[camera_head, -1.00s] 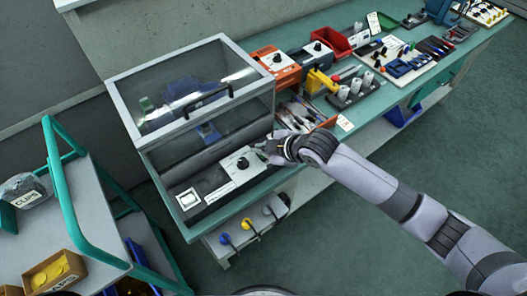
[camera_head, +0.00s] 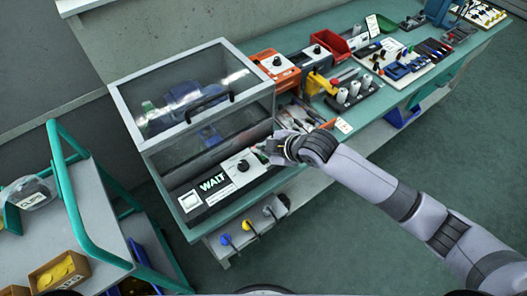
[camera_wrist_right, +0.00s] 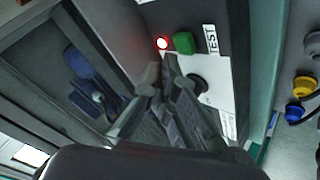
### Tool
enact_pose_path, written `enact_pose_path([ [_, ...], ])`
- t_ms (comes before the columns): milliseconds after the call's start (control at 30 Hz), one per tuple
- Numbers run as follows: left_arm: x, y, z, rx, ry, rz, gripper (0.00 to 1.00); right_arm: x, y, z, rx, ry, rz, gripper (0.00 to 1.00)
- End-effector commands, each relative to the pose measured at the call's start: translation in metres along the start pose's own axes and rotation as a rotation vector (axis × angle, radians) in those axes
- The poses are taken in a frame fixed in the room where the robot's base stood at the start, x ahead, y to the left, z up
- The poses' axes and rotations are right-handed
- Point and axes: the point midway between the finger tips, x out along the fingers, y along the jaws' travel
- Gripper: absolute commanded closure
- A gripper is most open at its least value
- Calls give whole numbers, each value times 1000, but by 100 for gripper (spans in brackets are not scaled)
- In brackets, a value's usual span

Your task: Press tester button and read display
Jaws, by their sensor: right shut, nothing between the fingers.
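The tester (camera_head: 196,122) is a clear-lidded box with a pump part inside; its front panel has a black knob, labels and a display. The display (camera_head: 213,184) reads "WAIT" in light letters. In the right wrist view the green button (camera_wrist_right: 184,43) sits beside the word TEST, with a lit red lamp (camera_wrist_right: 162,43) next to it. My right gripper (camera_head: 272,150) is at the panel's right end, by the knob (camera_head: 243,165). Its fingers (camera_wrist_right: 172,72) are shut and empty, just short of the button in the picture; contact cannot be told. My left gripper is out of view.
A teal-framed cart (camera_head: 85,215) with a bag and a box of yellow parts stands at the left. On the bench (camera_head: 300,163), an orange unit (camera_head: 274,66), a red bin (camera_head: 332,42) and tools lie right of the tester. Blue, yellow and grey plugs hang below.

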Motion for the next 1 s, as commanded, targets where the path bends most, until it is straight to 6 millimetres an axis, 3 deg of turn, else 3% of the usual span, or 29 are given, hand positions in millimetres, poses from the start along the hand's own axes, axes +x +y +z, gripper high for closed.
enact_pose_path([
  [333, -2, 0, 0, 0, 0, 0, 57, -2, 1, -1, 0, 0, 0, 100],
  [800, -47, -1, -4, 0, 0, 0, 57, -33, 24, -24, 0, 0, 1, 100],
  [1000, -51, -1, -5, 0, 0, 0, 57, -35, 26, -26, 0, 0, 0, 100],
])
